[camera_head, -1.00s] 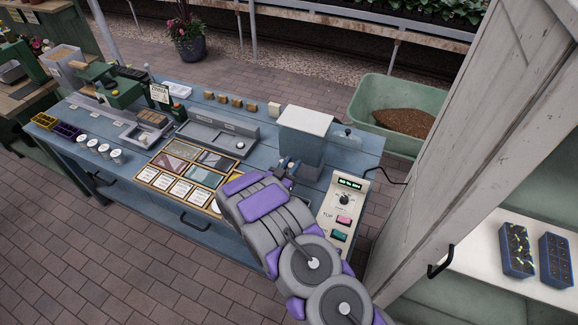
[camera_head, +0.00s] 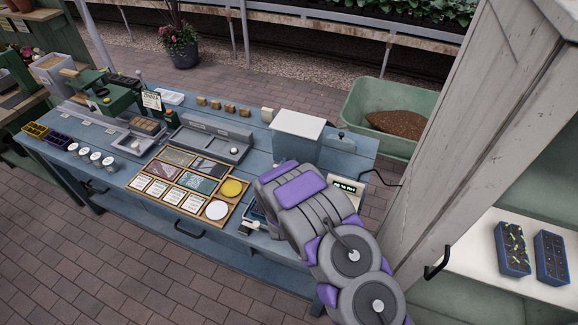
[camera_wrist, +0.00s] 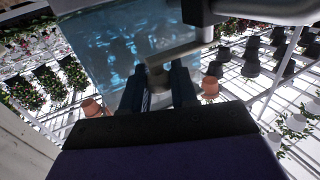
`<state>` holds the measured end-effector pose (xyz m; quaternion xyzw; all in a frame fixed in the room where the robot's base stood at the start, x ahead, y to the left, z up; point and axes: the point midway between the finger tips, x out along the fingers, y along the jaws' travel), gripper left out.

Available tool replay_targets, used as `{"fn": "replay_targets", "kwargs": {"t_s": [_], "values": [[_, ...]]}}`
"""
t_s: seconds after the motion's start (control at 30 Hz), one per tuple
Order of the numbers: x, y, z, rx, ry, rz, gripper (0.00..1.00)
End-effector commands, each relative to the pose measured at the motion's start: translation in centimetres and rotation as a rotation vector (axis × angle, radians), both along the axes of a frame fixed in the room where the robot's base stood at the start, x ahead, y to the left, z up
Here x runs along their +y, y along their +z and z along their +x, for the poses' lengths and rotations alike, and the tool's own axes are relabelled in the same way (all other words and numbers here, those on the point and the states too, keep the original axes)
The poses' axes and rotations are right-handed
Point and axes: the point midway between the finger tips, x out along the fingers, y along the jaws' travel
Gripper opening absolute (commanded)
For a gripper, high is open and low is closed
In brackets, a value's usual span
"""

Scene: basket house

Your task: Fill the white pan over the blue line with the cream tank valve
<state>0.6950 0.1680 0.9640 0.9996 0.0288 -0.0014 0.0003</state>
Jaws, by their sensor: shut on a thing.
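The tank (camera_head: 297,135), a grey box with a white lid, stands on the right part of the blue bench in the head view. Its translucent wall with blue water (camera_wrist: 125,55) fills the upper middle of the wrist view. My gripper (camera_wrist: 158,76) points up at the tank from below, its two dark fingers shut on a small pale part between them. My arm hides the gripper and valve in the head view. I cannot make out the white pan or its blue line.
A wooden tray (camera_head: 133,184) of sample squares and cards lies left of my arm. A control box (camera_head: 348,184) is mostly covered by my arm. A green wheelbarrow (camera_head: 370,100) stands behind the bench. A pale cabinet (camera_head: 470,130) closes off the right.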

Motion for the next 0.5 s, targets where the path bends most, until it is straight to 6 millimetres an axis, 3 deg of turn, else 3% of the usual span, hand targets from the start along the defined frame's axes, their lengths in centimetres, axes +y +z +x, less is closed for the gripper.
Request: {"fn": "replay_targets", "kwargs": {"t_s": [0.33, 0.37, 0.5], "values": [[0.19, 0.31, 0.14, -0.007, 0.005, 0.001, 0.0], [0.19, 0.31, 0.14, -0.008, 0.005, 0.001, 0.29], [0.15, 0.29, 0.13, -0.007, 0.004, 0.001, 0.42]]}}
